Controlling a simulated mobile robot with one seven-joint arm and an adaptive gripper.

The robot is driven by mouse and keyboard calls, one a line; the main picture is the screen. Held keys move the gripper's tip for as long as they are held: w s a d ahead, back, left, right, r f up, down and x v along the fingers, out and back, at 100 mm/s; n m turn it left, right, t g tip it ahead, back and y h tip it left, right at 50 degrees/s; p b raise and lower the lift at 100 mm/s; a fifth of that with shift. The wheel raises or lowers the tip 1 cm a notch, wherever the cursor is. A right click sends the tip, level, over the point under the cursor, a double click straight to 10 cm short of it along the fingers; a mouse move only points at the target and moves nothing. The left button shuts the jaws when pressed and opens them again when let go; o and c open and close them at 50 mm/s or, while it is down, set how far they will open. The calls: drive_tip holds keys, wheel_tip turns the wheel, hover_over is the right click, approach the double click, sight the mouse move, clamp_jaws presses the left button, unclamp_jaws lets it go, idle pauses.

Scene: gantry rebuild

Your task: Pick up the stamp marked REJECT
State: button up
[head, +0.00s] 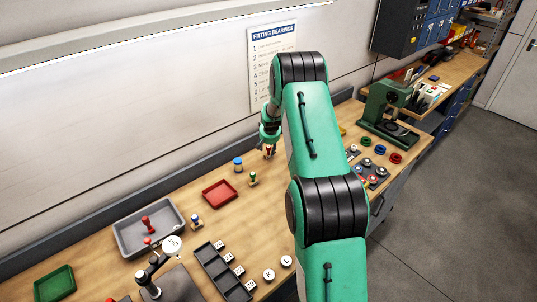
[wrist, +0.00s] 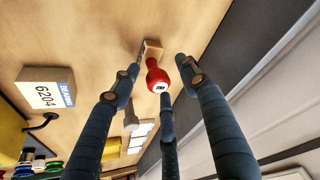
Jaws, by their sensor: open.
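A red-handled stamp (wrist: 157,76) with a pale wooden base stands on the bench in the wrist view. Its top disc faces my camera, but I cannot read its marking. My gripper (wrist: 160,74) has its fingers spread around the red handle, with gaps visible on both sides. In the head view, my gripper (head: 268,143) hangs over the bench near the wall, with the red stamp (head: 268,152) small and partly hidden at its fingertips. Other stamps are a green-handled one (head: 252,178) and a blue-handled one (head: 196,219). No REJECT lettering is readable.
A box marked 6204 (wrist: 45,95) lies near the stamp in the wrist view. In the head view are a red tray (head: 220,194), a grey tray (head: 126,238) and a green press (head: 385,110). The wall (wrist: 285,80) is close behind my gripper.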

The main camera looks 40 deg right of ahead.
sight(269, 148)
clamp_jaws()
drive_tip(key=shift+r, duration=0.15)
drive_tip(key=shift+r, duration=0.45)
drive_tip(key=shift+v, duration=1.25)
drive_tip(key=s+a+r, duration=0.1)
drive_tip(key=s+a, duration=0.7)
drive_tip(key=s, duration=0.4)
drive_tip(key=shift+s+r, duration=0.25)
drive_tip(key=shift+s, duration=0.15)
drive_tip(key=shift+d, duration=0.1)
